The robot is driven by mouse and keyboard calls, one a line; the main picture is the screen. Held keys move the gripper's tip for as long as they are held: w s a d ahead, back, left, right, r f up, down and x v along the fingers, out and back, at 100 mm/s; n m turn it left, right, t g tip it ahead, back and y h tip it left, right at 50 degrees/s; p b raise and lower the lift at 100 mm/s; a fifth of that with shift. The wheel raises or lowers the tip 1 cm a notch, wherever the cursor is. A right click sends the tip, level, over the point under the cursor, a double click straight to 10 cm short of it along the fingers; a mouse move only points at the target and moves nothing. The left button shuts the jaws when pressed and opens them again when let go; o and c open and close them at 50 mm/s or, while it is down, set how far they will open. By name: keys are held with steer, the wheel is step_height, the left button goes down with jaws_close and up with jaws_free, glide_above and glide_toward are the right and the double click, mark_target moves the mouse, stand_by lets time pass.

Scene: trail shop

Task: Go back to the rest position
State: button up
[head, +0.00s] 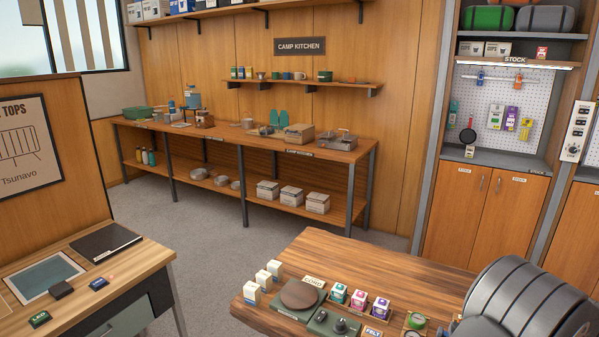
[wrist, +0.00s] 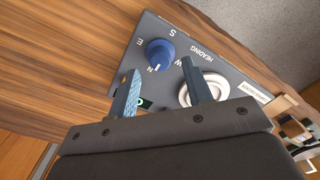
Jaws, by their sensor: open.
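My gripper (wrist: 160,65) shows in the wrist view, open, with its two dark fingers apart and nothing held between them. Beyond the fingertips is a dark grey panel (wrist: 150,30) marked HEADING. A blue knob (wrist: 160,53) with a pale N mark shows between the fingers, and I see no finger closed on it. A white ring-shaped dial (wrist: 186,94) is partly hidden behind the right finger. In the head view only a grey rounded part of my arm shows at the lower right; the gripper is out of that view.
The wooden counter (head: 345,250) carries white boxes (head: 263,276), a brown disc (head: 299,294), small coloured boxes (head: 359,299) and a dark knobbed device (head: 334,322). A desk (head: 110,278) stands at left. Grey floor (head: 215,265) is open between them. A shelving unit (head: 480,160) stands at right.

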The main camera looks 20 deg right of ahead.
step_height(320, 180, up, 14)
step_height(320, 180, down, 17)
steer(key=shift+r, duration=0.1)
steer(key=m, duration=0.3)
steer(key=shift+m, duration=0.4)
steer(key=m, duration=0.4)
steer(key=shift+m, duration=0.3)
steer(key=m, duration=0.3)
steer(key=shift+m, duration=2.6)
